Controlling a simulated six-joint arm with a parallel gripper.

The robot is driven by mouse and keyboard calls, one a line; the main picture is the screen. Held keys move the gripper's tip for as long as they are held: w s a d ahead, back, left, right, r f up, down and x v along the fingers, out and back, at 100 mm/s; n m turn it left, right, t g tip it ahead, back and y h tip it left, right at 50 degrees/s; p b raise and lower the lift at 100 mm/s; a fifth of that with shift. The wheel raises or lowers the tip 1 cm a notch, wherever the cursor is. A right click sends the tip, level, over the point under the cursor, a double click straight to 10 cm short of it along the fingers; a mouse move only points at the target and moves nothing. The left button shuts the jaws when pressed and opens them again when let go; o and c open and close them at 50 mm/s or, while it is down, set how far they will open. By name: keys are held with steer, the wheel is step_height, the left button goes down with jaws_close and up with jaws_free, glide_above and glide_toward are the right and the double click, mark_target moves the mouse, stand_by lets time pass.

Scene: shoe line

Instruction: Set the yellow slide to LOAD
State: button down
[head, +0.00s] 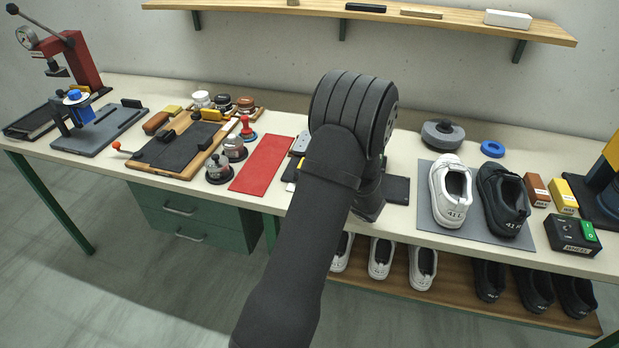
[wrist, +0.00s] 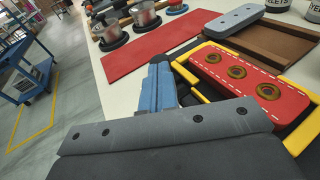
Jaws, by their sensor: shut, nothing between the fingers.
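A yellow frame (wrist: 188,77) in the wrist view borders a red plate (wrist: 236,76) with three brass rings; I take this frame to be the yellow slide, but cannot be sure. No LOAD mark is readable. In the head view my arm hides most of this fixture; a small yellow part (head: 299,163) shows left of the arm and a dark plate (head: 397,190) right of it. My gripper (wrist: 160,68), with blue-grey fingers, is shut and empty beside the left end of the yellow frame. I cannot tell whether it touches. In the head view the fingers are hidden.
A red mat (head: 263,163) lies left of the fixture. Round metal pots (head: 219,169) stand beyond it. To the right, two shoes (head: 455,190) stand on a grey mat (head: 426,201).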

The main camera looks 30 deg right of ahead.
steer(key=shift+w+a, duration=1.1)
steer(key=shift+a, duration=0.1)
steer(key=shift+r, duration=0.1)
steer(key=v, duration=1.4)
steer(key=shift+s+d, duration=0.2)
steer(key=shift+d, duration=0.1)
steer(key=shift+w, duration=0.1)
steer(key=x, duration=1.4)
steer(key=shift+a, duration=0.15)
